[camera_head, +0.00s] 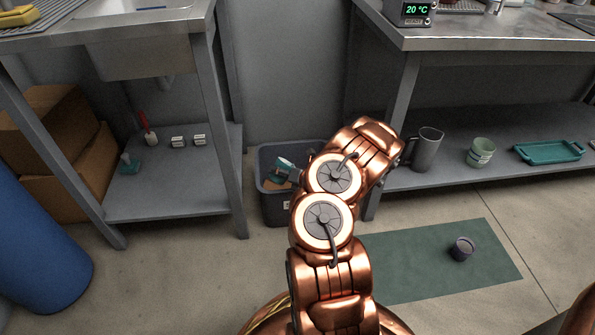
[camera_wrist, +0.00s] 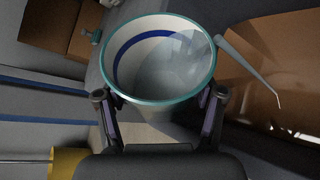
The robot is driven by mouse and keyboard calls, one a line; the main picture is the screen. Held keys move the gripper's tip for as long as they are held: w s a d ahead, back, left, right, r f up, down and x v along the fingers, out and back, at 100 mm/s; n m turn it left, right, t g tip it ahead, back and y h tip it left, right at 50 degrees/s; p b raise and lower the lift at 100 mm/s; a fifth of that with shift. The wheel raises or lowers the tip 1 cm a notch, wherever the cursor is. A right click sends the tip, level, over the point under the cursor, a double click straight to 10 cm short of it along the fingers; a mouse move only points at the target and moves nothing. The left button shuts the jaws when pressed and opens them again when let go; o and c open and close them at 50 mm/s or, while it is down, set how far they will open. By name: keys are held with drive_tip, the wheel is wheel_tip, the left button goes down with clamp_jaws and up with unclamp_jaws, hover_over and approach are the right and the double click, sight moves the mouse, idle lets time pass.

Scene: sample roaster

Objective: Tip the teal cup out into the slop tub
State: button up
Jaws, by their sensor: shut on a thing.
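The cup (camera_wrist: 160,60) has a teal rim and a pale inside with a blue band, and its mouth faces the wrist camera. My gripper (camera_wrist: 160,103) is shut on it, one finger at each side. In the head view the cup (camera_head: 284,162) is a small teal and white shape at the mouth of the grey slop tub (camera_head: 276,208), partly hidden by my gripper (camera_head: 292,172). The tub stands on the floor between the two benches, and my arm covers its right part. I cannot tell how much is in the cup.
A sink bench with a low shelf (camera_head: 175,185) stands left of the tub. The right shelf (camera_head: 455,163) holds a grey jug (camera_head: 426,150), a pale green cup (camera_head: 480,153) and a teal tray (camera_head: 548,151). A dark cup (camera_head: 461,248) sits on the green mat (camera_head: 420,275).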

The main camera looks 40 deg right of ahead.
sight(286, 165)
drive_tip(key=shift+r+m+y+p, duration=0.45)
drive_tip(key=shift+m+y+p, duration=0.05)
drive_tip(key=shift+m, duration=0.2)
idle(0.8)
drive_tip(key=shift+d+f+m+t+y, duration=0.15)
drive_tip(key=shift+f+m+t+y, duration=0.2)
drive_tip(key=shift+m, duration=0.25)
idle(0.8)
drive_tip(key=shift+r+m+y, duration=0.25)
drive_tip(key=shift+r+m, duration=0.15)
drive_tip(key=shift+m, duration=0.2)
idle(0.8)
drive_tip(key=shift+d+r+m+t+y+p, duration=0.2)
drive_tip(key=shift+d+m+p, duration=0.1)
drive_tip(key=shift+d+p, duration=0.15)
drive_tip(key=shift+d+r+m+t+y+p, duration=0.2)
drive_tip(key=shift+d+m+p, duration=0.1)
drive_tip(key=shift+p, duration=0.2)
drive_tip(key=shift+d+r+m, duration=0.15)
drive_tip(key=shift+d+m, duration=0.1)
drive_tip(key=shift+m, duration=0.25)
idle(0.7)
drive_tip(key=shift+a+f+n, duration=0.3)
drive_tip(key=shift+n, duration=0.2)
drive_tip(key=shift+a+f+n+g+h+b, duration=0.3)
drive_tip(key=shift+a+n+h+b, duration=0.1)
drive_tip(key=shift+a+n+b, duration=0.4)
drive_tip(key=shift+d+f, duration=0.1)
drive_tip(key=shift+f, duration=0.05)
